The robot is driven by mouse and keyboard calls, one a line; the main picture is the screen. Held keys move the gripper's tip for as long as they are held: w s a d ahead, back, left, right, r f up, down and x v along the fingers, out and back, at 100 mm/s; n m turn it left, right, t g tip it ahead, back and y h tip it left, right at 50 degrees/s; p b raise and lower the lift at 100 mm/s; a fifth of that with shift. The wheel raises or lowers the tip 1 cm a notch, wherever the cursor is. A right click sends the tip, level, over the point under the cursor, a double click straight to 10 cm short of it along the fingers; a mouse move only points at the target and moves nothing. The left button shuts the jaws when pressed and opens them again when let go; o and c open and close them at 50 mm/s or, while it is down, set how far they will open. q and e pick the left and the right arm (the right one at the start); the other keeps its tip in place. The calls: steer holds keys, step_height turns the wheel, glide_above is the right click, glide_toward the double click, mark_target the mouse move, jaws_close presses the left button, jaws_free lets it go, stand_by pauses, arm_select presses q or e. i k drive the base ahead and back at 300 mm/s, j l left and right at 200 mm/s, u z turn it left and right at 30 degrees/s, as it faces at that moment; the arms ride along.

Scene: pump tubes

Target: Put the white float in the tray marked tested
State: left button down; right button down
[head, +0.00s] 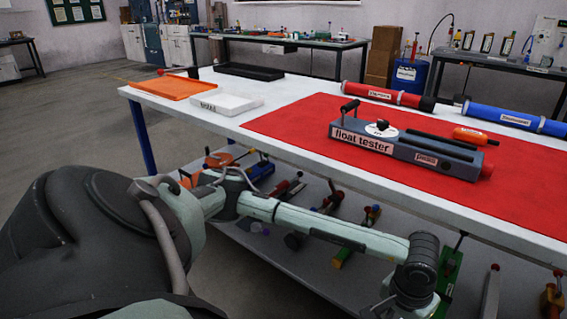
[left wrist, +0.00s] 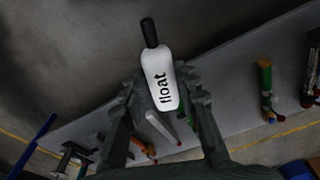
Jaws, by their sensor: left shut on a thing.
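The white float (left wrist: 160,82), lettered "float" and with a black end, is in my left gripper (left wrist: 162,85) in the left wrist view. The gripper's fingers are shut on it from both sides, and the black end points up in the picture. The lower shelf lies behind it. In the head view my left arm reaches across in front of the table, below the tabletop; its gripper and the float are not visible there. The white tray marked "tested" (head: 234,108) stands on the table's left part and looks empty. My right gripper is in neither view.
An orange tray (head: 168,90) and a black tray (head: 250,72) flank the white tray. The float tester (head: 400,150) sits on a red mat (head: 300,124), with an orange float (head: 468,135) by it. Red and blue tubes lie behind. The table edge (head: 330,182) rises above my arm.

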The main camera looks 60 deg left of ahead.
mark_target(227, 104)
steer(key=k+j, duration=0.15)
steer(key=j, duration=0.4)
steer(key=k+j+z, duration=0.1)
steer(key=j, duration=0.45)
steer(key=k+j, duration=0.25)
steer(key=j, duration=0.3)
steer(key=k+j+z, duration=0.15)
steer(key=j, duration=0.4)
steer(key=k+j, duration=0.25)
steer(key=j, duration=0.3)
steer(key=k+j+z, duration=0.1)
steer(key=k+j, duration=0.15)
steer(key=j, duration=0.25)
steer(key=k+j, duration=0.2)
steer(key=j, duration=0.3)
steer(key=k+j+z, duration=0.1)
steer(key=k+j, duration=0.15)
steer(key=j, duration=0.3)
